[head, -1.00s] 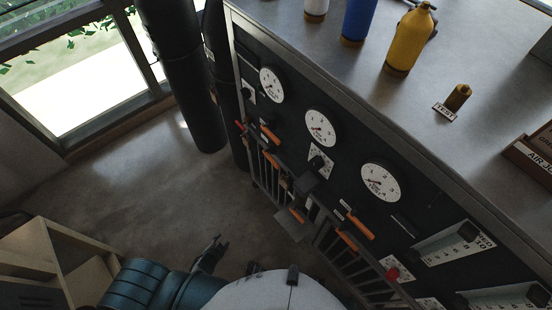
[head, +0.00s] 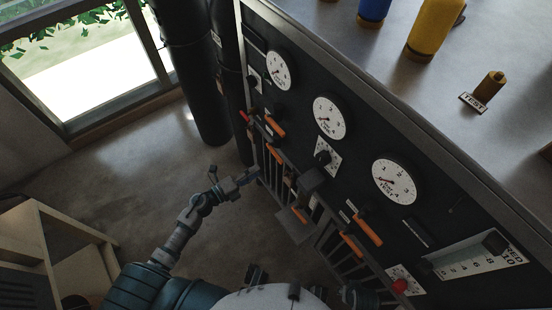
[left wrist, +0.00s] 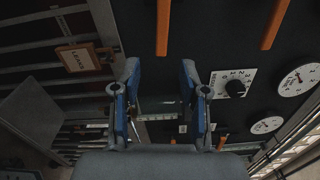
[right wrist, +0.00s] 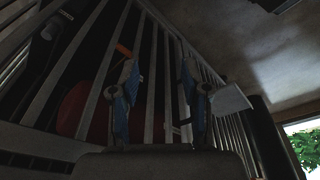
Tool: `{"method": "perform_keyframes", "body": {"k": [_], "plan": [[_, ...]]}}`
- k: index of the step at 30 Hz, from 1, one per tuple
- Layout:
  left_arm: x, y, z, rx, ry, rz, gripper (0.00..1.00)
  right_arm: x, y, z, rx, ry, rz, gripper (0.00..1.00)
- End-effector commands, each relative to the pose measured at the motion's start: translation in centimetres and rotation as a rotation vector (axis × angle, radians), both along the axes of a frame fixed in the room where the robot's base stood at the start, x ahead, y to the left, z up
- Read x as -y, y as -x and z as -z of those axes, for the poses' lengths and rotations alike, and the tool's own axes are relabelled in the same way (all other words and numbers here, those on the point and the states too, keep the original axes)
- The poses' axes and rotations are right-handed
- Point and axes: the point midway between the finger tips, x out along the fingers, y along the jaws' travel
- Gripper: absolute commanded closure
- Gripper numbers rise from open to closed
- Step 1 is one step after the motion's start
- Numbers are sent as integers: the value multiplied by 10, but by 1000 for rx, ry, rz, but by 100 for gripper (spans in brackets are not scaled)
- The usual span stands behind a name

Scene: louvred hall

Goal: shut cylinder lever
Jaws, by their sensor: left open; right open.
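Several orange-handled levers stand on the black panel (head: 290,118). One is at the upper left (head: 275,126), one lower right (head: 368,231) and another below it (head: 351,246). I cannot tell which is the cylinder lever, as the labels are too small to read. My left gripper (head: 228,186) is open and empty, over the floor left of the panel and apart from the levers. In the left wrist view two orange handles (left wrist: 163,26) (left wrist: 274,24) show beyond the open fingers (left wrist: 160,88). My right gripper (right wrist: 157,92) is open, facing metal bars; a red round shape (right wrist: 88,112) is behind them.
White gauges (head: 329,117) and a dial (head: 324,158) are on the panel. A grey bench top (head: 440,110) carries a yellow bottle (head: 431,30) and a brass piece (head: 491,84). Dark pipes (head: 193,75) stand behind. A wooden shelf (head: 75,228) is at left. The floor between is clear.

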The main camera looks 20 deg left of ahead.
Motion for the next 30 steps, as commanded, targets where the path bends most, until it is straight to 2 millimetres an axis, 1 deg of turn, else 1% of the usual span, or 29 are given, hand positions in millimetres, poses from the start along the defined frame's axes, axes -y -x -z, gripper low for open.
{"method": "perform_keyframes", "body": {"k": [1,6,9,12,15,18,26,27,29,30], "plan": [[9,-11,-3,6,1,2,56,0,0,0,0,0,0,53],[33,-41,-2,2,2,0,56,0,-1,2,2,1,0,53],[44,-56,-1,2,3,-1,56,0,-1,3,2,1,0,53],[52,-67,0,0,3,-1,56,0,-1,4,1,1,0,53],[57,-74,-1,0,3,-1,56,0,0,3,-1,1,0,53],[59,-76,0,-1,2,-1,56,0,-1,1,1,1,0,53],[60,-77,0,0,2,0,56,0,-2,0,3,-1,0,53],[60,-77,0,-1,2,0,66,0,-2,0,3,-1,0,53],[61,-77,0,-1,1,0,81,0,-1,0,3,-1,0,53],[61,-77,0,-1,1,0,91,0,-1,0,3,-1,0,53]]}}
